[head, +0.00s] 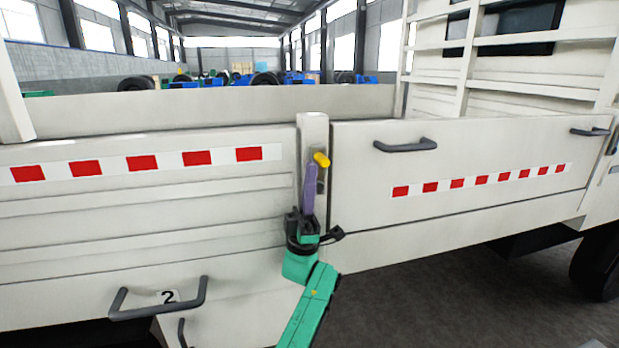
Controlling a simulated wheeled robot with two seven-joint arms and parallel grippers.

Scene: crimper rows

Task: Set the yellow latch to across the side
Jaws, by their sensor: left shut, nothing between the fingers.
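The yellow latch (321,160) shows as a short rounded yellow end near the top of the white post between two side panels. I cannot tell how the two join. My left gripper (304,214) is dark, with a teal arm behind it rising from below. It is shut and empty, just below the yellow end, at the lower end of the purple bar. Whether it touches the bar is unclear. The gripper hides the post's lower part. My right gripper is out of view.
The truck's white side panels flank the post, with red-and-white strips (140,164). Dark handles stick out on the right panel (405,146) and lower left (158,299). A wheel (598,262) stands at the right. The floor (470,300) at lower right is clear.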

